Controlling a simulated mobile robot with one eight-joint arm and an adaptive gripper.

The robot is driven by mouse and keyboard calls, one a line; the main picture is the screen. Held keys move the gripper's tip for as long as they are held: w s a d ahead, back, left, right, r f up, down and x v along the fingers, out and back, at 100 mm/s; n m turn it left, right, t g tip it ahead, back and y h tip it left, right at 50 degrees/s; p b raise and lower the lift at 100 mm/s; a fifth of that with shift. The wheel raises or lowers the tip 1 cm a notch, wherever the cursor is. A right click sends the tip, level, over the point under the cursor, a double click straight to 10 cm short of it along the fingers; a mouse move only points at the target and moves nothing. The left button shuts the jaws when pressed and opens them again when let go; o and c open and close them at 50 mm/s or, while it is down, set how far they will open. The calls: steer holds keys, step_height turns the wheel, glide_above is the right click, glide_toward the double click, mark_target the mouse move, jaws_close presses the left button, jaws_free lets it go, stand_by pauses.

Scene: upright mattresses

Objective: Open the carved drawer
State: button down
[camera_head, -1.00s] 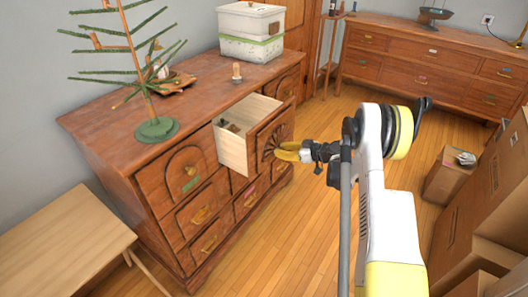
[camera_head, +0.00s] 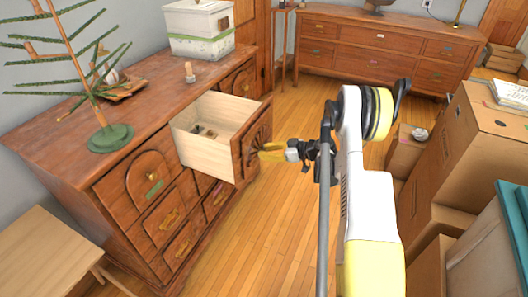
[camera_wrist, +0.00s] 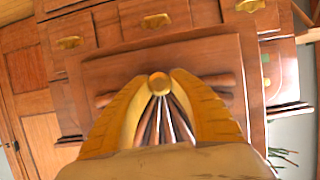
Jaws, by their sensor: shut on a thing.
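The carved drawer (camera_head: 216,139) is pulled well out of the wooden dresser (camera_head: 110,190), and its pale inside shows with a few small dark items in it. Its front has a carved fan pattern and faces right in the head view; the front (camera_wrist: 215,65) also fills the middle of the wrist view. My gripper (camera_head: 270,151) is at the drawer front. In the wrist view its yellow fingers (camera_wrist: 158,90) are shut on the round brass knob (camera_wrist: 159,82). The knob is hidden by the fingers in the head view.
A small tree (camera_head: 110,138), a white box (camera_head: 198,30) and a wooden peg (camera_head: 189,72) stand on the dresser. Cardboard boxes (camera_head: 455,150) are stacked at the right, close to my arm. A low table (camera_head: 35,250) is at front left. Wood floor (camera_head: 265,220) lies clear between.

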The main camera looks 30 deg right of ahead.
steer(key=c, duration=1.2)
jaws_free()
steer(key=shift+o, duration=0.2)
steer(key=v, duration=1.2)
steer(key=shift+f, duration=0.1)
steer(key=s+a+r+m+g+h, duration=0.2)
steer(key=a+r, duration=0.6)
steer(key=a, duration=0.1)
steer(key=s+a+r+m+g+h, duration=0.1)
steer(key=s+a+r+m+g, duration=0.1)
steer(key=a+r, duration=0.6)
steer(key=s+a+r+m+h, duration=0.1)
steer(key=s+a, duration=0.4)
steer(key=s, duration=0.5)
steer(key=s+a+r+m+h, duration=0.2)
steer(key=s+a, duration=0.3)
steer(key=s, duration=0.5)
steer(key=shift+s+a+r+h, duration=0.25)
steer(key=shift+a+r+h, duration=0.1)
steer(key=shift+h, duration=0.55)
